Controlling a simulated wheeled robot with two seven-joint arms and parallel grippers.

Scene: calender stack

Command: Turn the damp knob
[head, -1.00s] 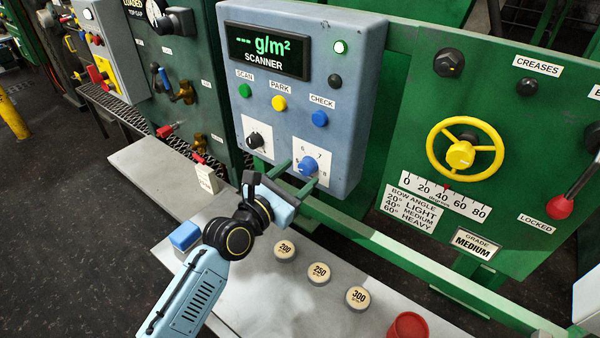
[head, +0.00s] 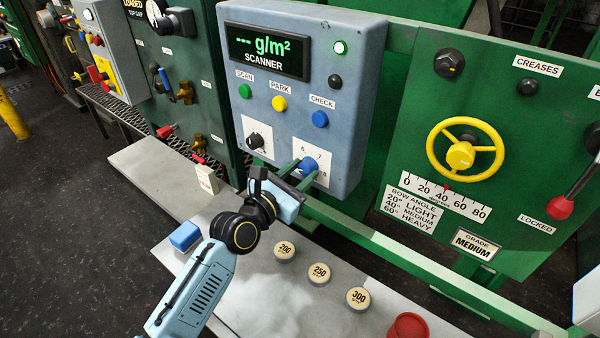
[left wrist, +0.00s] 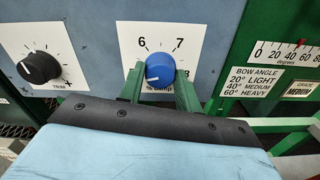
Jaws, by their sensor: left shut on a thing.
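The damp knob is blue and sits on a white dial plate low on the scanner box, in the head view (head: 308,166) and the left wrist view (left wrist: 159,66). The plate shows 6 and 7 above the knob and a partly hidden "damp" label below. A pale mark shows at the knob's lower left edge in the left wrist view. My left gripper (head: 300,173) has its green fingers on either side of the knob, shut on it; they also show in the left wrist view (left wrist: 160,84). My right gripper is out of view.
A black TRIM knob (left wrist: 39,68) is just left of the damp knob. Above are green, yellow and blue buttons (head: 320,119) and the scanner display (head: 268,51). Below, a grey ledge (head: 250,308) holds several round weight discs (head: 319,273), a blue block (head: 185,236) and a red cup (head: 408,327).

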